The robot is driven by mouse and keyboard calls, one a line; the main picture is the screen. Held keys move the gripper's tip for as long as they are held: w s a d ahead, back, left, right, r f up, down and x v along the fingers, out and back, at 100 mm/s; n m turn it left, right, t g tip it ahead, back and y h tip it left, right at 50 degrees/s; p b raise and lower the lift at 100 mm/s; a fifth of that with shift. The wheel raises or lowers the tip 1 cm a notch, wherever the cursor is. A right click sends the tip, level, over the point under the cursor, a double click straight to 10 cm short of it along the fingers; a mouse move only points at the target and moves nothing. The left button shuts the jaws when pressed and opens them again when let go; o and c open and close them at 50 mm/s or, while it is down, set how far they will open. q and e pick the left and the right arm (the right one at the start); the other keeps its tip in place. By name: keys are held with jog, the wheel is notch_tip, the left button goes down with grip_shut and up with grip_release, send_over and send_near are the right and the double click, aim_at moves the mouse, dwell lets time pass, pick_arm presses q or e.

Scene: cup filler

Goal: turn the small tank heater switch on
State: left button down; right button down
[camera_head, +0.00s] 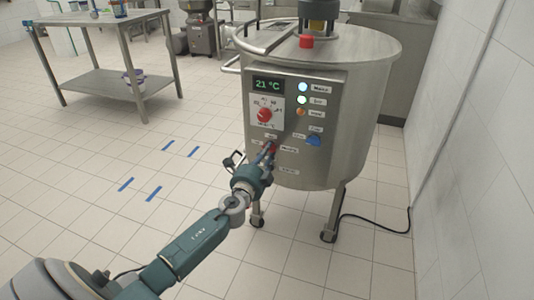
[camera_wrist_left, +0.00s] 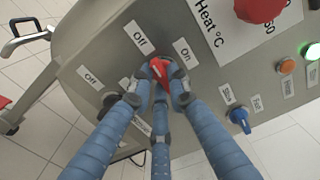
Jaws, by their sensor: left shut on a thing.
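The small tank (camera_head: 340,160) is a steel vessel on legs with a grey control panel. The heater switch is a small red knob (camera_wrist_left: 158,70) between the "Off" and "On" labels in the left wrist view. In the head view the red switch (camera_head: 272,147) sits low on the panel, partly hidden by my gripper. My left gripper (camera_wrist_left: 158,88) is shut on this red switch, its blue fingers around it. It also shows at the panel in the head view (camera_head: 267,156). Which way the switch points is unclear. My right gripper is out of view.
Above are a large red dial (camera_head: 264,115), a display (camera_head: 268,85) reading 21 °C and several lamps, including an orange one (camera_head: 301,112). A blue knob (camera_head: 313,140) sits to the right. A steel table (camera_head: 110,80) stands back left; open floor lies left of the tank.

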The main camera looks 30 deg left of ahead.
pick_arm(q)
jog(key=shift+s+a+r+m+p, duration=0.1)
jog(key=shift+m+p, duration=0.95)
jog(key=shift+m, duration=3.3)
jog(key=shift+a+m+p, duration=0.1)
jog(key=shift+m+p, duration=0.9)
jog(key=shift+m, duration=3.35)
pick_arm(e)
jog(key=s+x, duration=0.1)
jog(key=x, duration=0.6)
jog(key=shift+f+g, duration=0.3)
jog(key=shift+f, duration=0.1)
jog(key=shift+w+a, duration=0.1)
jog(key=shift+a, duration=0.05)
pick_arm(q)
jog(key=c, duration=1.7)
grip_release()
jog(key=shift+r, duration=0.1)
jog(key=shift+o, duration=0.2)
